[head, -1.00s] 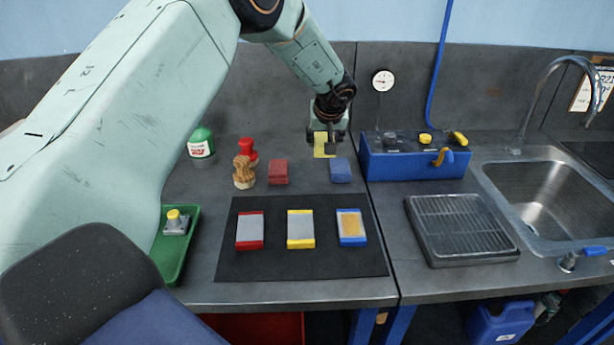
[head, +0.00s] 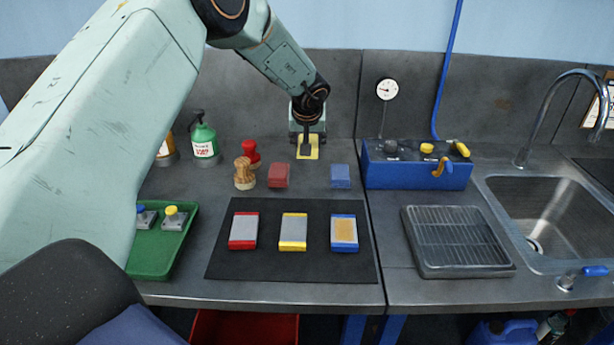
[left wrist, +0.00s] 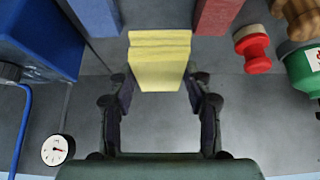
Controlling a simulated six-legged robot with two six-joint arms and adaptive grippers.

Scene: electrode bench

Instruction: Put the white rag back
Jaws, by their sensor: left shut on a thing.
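My left gripper (head: 307,143) is shut on a yellow folded rag (head: 307,154), above the back of the left bench. In the left wrist view the yellow rag (left wrist: 160,60) sits between the fingers (left wrist: 160,100) and shows layered folds. In the head view it is between a red folded rag (head: 278,175) and a blue folded rag (head: 340,176), a little farther back. I cannot tell whether it touches the bench. No white rag shows. My right gripper is not in view.
A wooden brush (head: 244,175), a red-handled stamp (head: 250,152) and a green bottle (head: 204,140) stand left. A blue box (head: 416,170) stands right.

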